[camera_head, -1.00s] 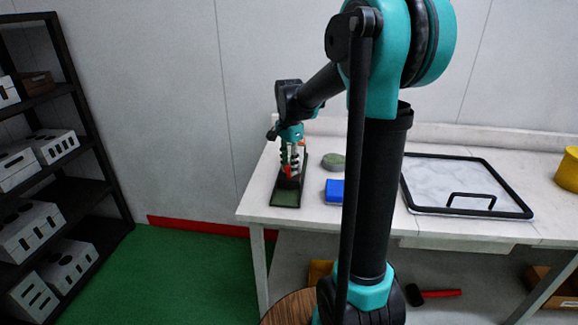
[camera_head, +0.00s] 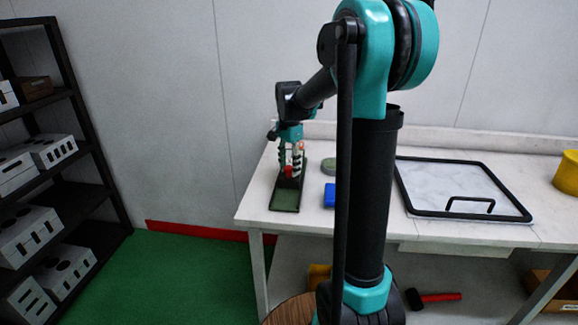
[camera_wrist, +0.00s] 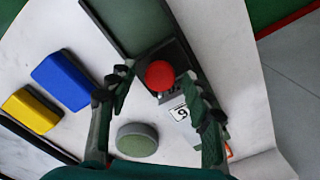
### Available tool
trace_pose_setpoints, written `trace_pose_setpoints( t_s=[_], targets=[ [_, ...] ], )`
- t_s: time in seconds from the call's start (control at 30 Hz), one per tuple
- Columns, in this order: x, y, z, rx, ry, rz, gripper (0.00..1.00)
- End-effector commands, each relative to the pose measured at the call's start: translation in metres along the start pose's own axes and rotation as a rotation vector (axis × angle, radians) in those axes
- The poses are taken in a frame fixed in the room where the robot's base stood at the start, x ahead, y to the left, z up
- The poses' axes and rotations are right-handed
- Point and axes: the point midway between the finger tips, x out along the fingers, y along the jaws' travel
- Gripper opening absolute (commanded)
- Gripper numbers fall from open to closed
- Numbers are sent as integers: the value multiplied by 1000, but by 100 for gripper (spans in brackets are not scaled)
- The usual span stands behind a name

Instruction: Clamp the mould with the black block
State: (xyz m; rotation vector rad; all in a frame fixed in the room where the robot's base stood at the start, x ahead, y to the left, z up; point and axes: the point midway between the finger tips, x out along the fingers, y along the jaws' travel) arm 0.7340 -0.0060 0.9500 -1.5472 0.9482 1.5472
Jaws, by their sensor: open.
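A narrow tray with a green floor and dark rim (camera_head: 285,199) lies at the left end of the white table. At its back end is a dark block-like part with a red round knob (camera_wrist: 160,75). The green floor also shows in the wrist view (camera_wrist: 138,22). My gripper (camera_head: 290,170) is over this end, pointing down. In the wrist view my gripper (camera_wrist: 160,97) is open, with its fingers on either side of the knob. Contact cannot be told. A white label (camera_wrist: 179,113) shows beside the knob. I cannot make out a separate mould at the tray.
A blue block (camera_wrist: 62,80), a yellow block (camera_wrist: 30,110) and a round green piece (camera_wrist: 137,140) lie beside the tray. A black-framed board with a handle (camera_head: 465,190) and a yellow container (camera_head: 567,173) are farther right. Shelves with white slotted blocks (camera_head: 30,233) stand at left.

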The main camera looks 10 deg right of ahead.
Motion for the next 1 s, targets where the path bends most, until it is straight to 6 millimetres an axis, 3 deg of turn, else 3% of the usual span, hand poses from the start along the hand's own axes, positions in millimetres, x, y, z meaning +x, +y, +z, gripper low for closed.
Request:
trace_pose_setpoints(
  t_s=[0.17, 0.6, 0.8, 1.0],
  targets=[
    [-20, 0, 0, 0, 0, 0, 50],
    [-102, 0, 0, 0, 0, 0, 50],
    [-117, 0, 0, 0, 0, 0, 50],
    [-118, 0, 0, 0, 0, 0, 50]
  ],
)
